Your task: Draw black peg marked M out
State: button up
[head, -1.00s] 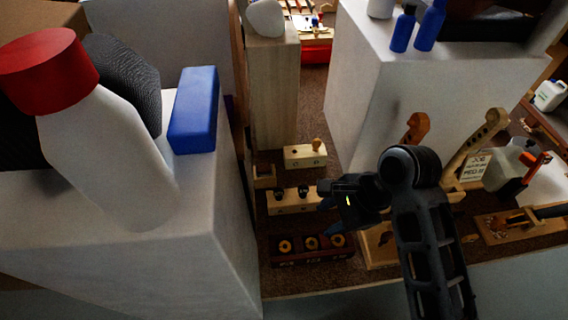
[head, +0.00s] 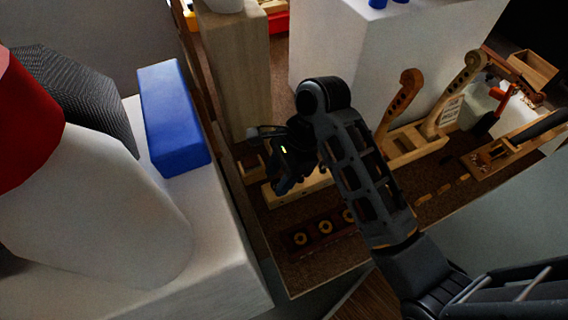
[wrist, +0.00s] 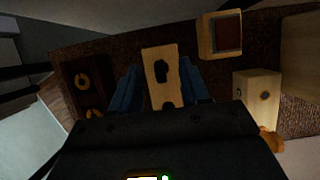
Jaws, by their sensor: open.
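A pale wooden block (wrist: 153,55) with black pegs stands under my gripper in the wrist view. One black peg (wrist: 160,69) shows between the finger lines, and a second dark peg (wrist: 168,105) is closer to the gripper body. I cannot read a letter M on either. My gripper (wrist: 158,82) is open and empty, with one blue finger on each side of the block. I cannot tell how high the fingertips are above it. In the head view my gripper (head: 280,180) hides most of the pegs, and part of the block (head: 314,184) shows beside it.
A dark rack (head: 300,238) with brass-coloured rings lies in front of the block. A small open wooden box (wrist: 219,35) and another pale block (wrist: 258,92) are close by. A tall white block (head: 390,65) and violin necks (head: 400,95) stand beyond.

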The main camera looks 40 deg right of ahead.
jog(key=shift+x, duration=1)
grip_shut()
dwell(0.4)
